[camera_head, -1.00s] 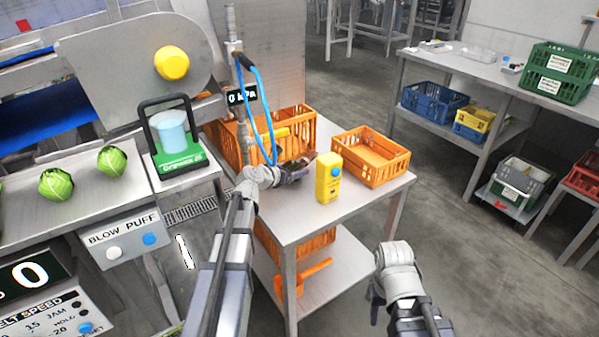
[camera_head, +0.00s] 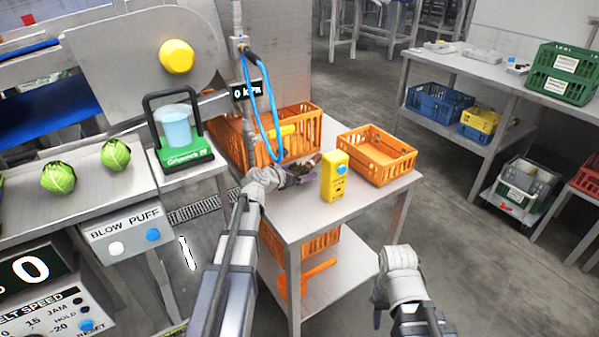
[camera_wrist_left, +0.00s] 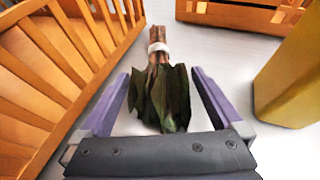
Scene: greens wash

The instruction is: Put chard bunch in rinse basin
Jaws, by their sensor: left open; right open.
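The chard bunch (camera_wrist_left: 160,88) lies on the small metal table (camera_head: 335,212), dark green leaves toward my left wrist, reddish-brown banded stems pointing away. In the head view, only a little of its stems (camera_head: 311,161) shows past the gripper. My left gripper (camera_wrist_left: 160,76) is open, low over the table, with the leaves between its two purple fingers and gaps on both sides. It also shows in the head view (camera_head: 300,172). My right gripper (camera_head: 377,300) is open and empty beside the table, in front of it. I cannot make out a rinse basin.
A tall orange crate (camera_head: 236,145) stands close left of my left gripper. A yellow box (camera_head: 334,178) stands close to its right. A low orange crate (camera_head: 385,172) stands behind that box. A blue hose (camera_head: 273,105) hangs above. Lettuces (camera_head: 58,177) sit on the left counter.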

